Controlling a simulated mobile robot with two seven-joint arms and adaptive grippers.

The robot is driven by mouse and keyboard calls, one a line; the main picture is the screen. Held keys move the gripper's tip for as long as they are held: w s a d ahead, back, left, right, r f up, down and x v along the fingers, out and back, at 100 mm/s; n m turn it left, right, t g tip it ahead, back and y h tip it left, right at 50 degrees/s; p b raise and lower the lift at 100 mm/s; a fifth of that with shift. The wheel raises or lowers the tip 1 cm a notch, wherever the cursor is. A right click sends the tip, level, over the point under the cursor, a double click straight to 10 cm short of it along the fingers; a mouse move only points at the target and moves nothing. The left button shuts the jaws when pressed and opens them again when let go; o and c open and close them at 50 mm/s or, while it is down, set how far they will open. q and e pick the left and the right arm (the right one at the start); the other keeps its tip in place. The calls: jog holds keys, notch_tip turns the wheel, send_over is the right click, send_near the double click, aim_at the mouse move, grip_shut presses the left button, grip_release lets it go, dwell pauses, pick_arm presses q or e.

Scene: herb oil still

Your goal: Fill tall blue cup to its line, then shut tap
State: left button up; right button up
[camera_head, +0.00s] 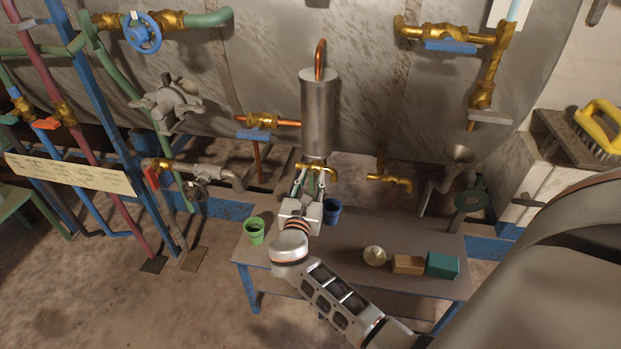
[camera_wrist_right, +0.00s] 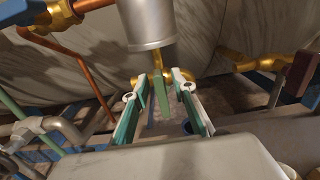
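The blue cup (camera_head: 332,212) stands on the grey table, just right of my right gripper. A brass tap (camera_head: 331,170) sits at the bottom of the upright metal cylinder (camera_head: 318,115). My right gripper (camera_head: 310,178) is at this tap, its fingers pointing toward it. In the wrist view the fingers (camera_wrist_right: 162,98) are apart, with a green upright tap lever (camera_wrist_right: 162,94) between them and gaps on both sides. The cup's inside, its line and any water flow cannot be made out. My left gripper is not in view.
A green cup (camera_head: 254,231) stands at the table's left (camera_head: 300,262). A round pale object (camera_head: 374,255), a brown block (camera_head: 408,264) and a teal block (camera_head: 442,265) lie to the right. Another brass tap (camera_head: 390,181) and a funnel (camera_head: 458,155) are at the back right.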

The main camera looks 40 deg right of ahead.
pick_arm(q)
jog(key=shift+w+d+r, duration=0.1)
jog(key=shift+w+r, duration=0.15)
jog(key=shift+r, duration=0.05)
pick_arm(e)
jog(key=shift+w+d, duration=0.2)
grip_shut()
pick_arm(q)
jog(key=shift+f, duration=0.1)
pick_arm(e)
jog(key=shift+r, duration=0.1)
